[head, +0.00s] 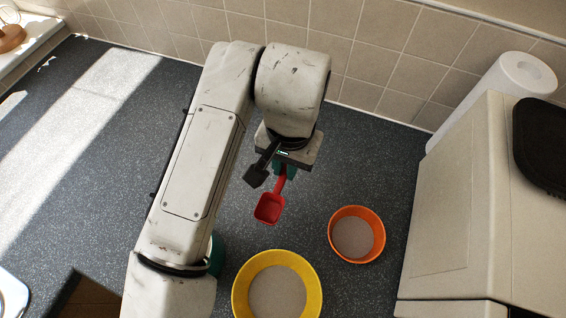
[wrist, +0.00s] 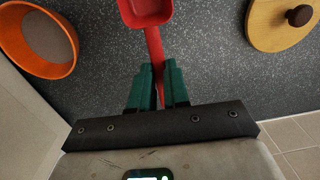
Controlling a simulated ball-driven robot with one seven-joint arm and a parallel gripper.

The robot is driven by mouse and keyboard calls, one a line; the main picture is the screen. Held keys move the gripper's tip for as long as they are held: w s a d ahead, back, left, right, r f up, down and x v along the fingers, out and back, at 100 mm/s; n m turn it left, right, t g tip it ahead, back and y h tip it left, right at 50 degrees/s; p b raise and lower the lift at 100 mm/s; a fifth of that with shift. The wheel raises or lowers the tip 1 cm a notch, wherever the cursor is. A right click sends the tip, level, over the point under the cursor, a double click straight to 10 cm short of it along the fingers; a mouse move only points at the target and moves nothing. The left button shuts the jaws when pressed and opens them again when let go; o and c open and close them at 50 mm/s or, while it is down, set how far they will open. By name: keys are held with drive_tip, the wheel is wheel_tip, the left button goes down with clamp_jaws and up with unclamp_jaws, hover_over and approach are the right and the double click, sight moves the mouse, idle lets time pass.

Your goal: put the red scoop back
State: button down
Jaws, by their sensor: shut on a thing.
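The red scoop (head: 268,208) hangs from my gripper (head: 287,170) above the dark counter, its bowl toward the front of the head view. In the wrist view, the green fingers of my gripper (wrist: 157,82) are shut on the handle of the scoop (wrist: 147,10), whose bowl is cut off by the top edge. The scoop looks empty in the head view. A yellow bowl (head: 239,294) with pale grey contents stands just in front of the scoop. An orange bowl (head: 380,239) with similar contents stands to its right and also shows in the wrist view (wrist: 64,67).
A round wooden lid (wrist: 270,38) with a dark knob lies on the counter in the wrist view. A beige appliance (head: 440,235) and a paper roll (head: 490,95) stand at the right. The tiled wall (head: 370,60) closes the back. The left counter (head: 110,150) is clear.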

drive_tip(key=f, duration=0.1)
drive_tip(key=w+f, duration=0.2)
drive_tip(key=shift+w+a, duration=0.25)
drive_tip(key=shift+w+f+p, duration=0.15)
drive_tip(key=shift+f+p, duration=0.65)
drive_tip(key=shift+f, duration=0.95)
drive_tip(key=shift+f, duration=0.15)
drive_tip(key=c, duration=1.1)
unclamp_jaws()
wheel_tip(320, 180, up, 12)
drive_tip(key=b, duration=0.2)
drive_tip(key=shift+d+r, duration=0.2)
